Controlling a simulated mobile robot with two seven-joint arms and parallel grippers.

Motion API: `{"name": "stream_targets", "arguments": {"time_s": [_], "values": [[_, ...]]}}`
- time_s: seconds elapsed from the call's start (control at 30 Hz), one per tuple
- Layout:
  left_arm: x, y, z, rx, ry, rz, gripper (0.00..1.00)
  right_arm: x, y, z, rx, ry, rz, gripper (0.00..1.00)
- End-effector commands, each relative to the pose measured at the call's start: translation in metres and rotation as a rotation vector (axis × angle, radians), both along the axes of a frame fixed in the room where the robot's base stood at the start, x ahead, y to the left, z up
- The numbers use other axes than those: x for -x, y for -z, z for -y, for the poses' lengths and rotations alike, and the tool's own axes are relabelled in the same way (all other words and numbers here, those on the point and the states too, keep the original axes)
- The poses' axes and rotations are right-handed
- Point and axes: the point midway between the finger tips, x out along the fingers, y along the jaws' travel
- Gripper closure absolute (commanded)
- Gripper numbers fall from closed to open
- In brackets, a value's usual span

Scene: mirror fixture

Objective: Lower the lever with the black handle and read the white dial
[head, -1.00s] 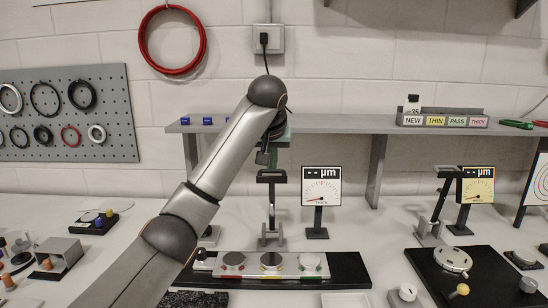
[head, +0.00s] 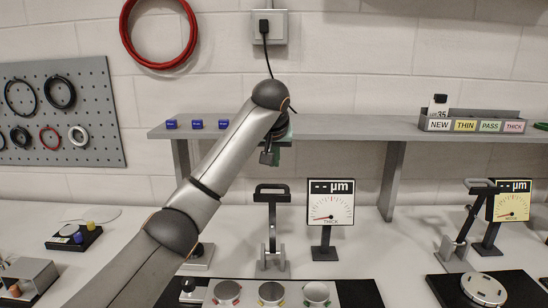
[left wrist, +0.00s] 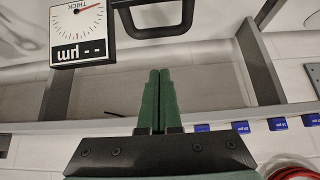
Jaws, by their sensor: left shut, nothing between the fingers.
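A lever with a black loop handle (head: 272,190) stands upright on the bench, its grey post in a small base. The handle also shows at the top of the left wrist view (left wrist: 170,28). The white dial (head: 331,203), marked THICK, stands just right of it. Its display shows "-- µm" and its red needle points to the lower left; it shows upside down in the left wrist view (left wrist: 83,30). My left gripper (head: 268,157) is above the handle in the picture, apart from it. Its green fingers (left wrist: 158,75) are shut and empty. My right gripper is out of view.
A grey shelf (head: 350,128) crosses behind the lever, with blue blocks (head: 197,124) and a labelled rack (head: 470,123). A second black-handled lever (head: 462,220) stands beside a yellow dial (head: 512,206) at right. A black tray (head: 355,291) of discs lies in front.

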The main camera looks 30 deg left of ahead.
Motion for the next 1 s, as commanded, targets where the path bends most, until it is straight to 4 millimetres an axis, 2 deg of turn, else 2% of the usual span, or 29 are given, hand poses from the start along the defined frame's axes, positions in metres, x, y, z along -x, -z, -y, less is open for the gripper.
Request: {"name": "stream_targets", "arguments": {"time_s": [0.1,0.37,0.7,1.0], "values": [[-0.013,0.02,-0.008,0.002,-0.003,-0.006,1.0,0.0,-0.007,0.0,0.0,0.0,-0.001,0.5],[-0.037,0.057,-0.023,0.001,-0.002,-0.004,1.0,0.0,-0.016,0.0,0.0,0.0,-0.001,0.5],[-0.011,0.054,-0.007,-0.001,0.0,0.001,1.0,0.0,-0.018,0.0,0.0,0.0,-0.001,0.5],[-0.002,0.054,-0.001,0.001,0.0,0.001,1.0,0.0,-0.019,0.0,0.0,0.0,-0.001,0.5]]}}
